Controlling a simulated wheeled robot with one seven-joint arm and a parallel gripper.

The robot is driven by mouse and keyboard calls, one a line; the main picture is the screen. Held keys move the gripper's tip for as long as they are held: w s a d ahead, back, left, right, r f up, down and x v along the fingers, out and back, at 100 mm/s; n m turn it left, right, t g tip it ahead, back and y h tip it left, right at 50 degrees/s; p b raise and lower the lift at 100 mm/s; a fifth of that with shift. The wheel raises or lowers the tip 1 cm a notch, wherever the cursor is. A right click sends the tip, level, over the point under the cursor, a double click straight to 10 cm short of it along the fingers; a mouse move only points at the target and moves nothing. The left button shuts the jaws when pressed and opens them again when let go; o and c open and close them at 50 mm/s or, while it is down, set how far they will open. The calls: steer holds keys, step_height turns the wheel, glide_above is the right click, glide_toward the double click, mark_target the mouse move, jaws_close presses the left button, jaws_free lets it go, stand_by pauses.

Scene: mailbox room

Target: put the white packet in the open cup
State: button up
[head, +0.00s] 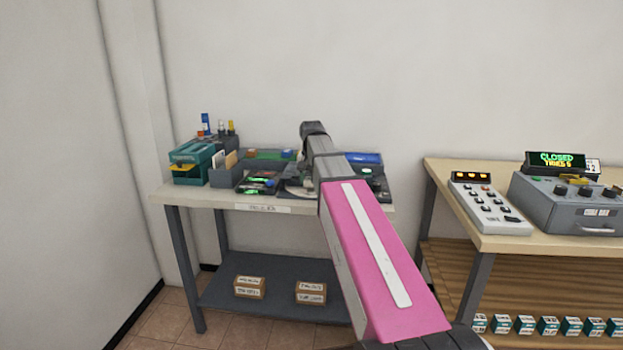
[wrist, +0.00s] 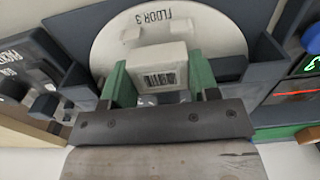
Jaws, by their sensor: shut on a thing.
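In the wrist view the white packet (wrist: 157,62), a small block with a barcode, sits between the green fingers of my gripper (wrist: 161,82). My gripper is shut on it. Beyond the packet is a round white disc (wrist: 212,38) marked "FLOOR 3", with small grey blocks on it beside the packet. I cannot tell whether the packet touches the disc. I cannot clearly make out an open cup; the packet and fingers hide part of the disc. In the head view my arm covers most of the disc and hides my gripper and the packet.
The left table (head: 172,190) holds a teal box (head: 190,165), a grey card holder (head: 224,174) and a blue-topped unit (head: 364,159). Dark walls (wrist: 276,70) stand close around the disc. A right table (head: 443,172) carries a keypad box (head: 488,205) and a grey machine (head: 565,208).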

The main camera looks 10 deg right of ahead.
steer(key=shift+f, duration=1.15)
steer(key=o, duration=1.2)
steer(key=shift+o, duration=0.2)
steer(key=shift+r, duration=0.1)
steer(key=shift+r, duration=2.95)
steer(key=shift+s, duration=0.1)
